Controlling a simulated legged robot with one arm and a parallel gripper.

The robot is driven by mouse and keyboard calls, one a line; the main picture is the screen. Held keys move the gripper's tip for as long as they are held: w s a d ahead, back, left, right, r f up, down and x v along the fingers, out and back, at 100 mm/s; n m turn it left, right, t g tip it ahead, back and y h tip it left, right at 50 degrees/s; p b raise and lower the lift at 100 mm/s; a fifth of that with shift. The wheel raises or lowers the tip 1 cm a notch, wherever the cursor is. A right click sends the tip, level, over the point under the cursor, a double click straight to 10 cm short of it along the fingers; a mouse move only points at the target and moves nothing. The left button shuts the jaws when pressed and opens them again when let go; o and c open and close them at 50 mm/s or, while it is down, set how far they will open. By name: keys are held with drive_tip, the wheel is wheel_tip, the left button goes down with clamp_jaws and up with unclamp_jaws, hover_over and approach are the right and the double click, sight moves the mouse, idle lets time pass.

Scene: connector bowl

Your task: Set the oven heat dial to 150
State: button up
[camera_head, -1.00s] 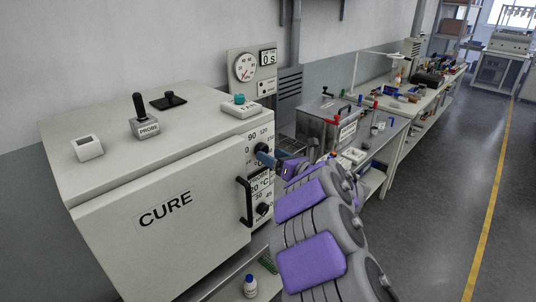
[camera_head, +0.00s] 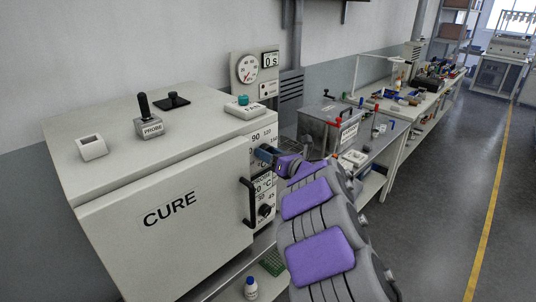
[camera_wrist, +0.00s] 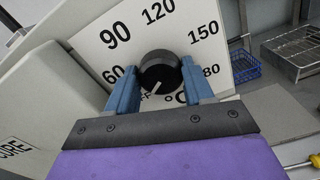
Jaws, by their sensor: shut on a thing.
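The oven heat dial (camera_wrist: 160,72) is a round black knob with a white pointer line, on a white panel marked 60, 90, 120, 150 and 180, with OFF below. The short white line shows on the knob's lower left part, on the OFF side and away from 150 (camera_wrist: 204,33). My gripper (camera_wrist: 159,76) has its blue fingers on both sides of the knob and is shut on it. In the head view my gripper (camera_head: 267,153) is at the front panel of the CURE oven (camera_head: 165,180) and hides the dial.
The oven door handle (camera_head: 250,203) stands out just left of the panel. A lower black knob (camera_head: 265,210) sits below my gripper. A steel bath (camera_head: 328,122) stands right of the oven. The floor to the right is clear.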

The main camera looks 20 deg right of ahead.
drive_tip(key=shift+d, duration=0.2)
drive_tip(key=c, duration=0.4)
drive_tip(key=shift+a, duration=0.15)
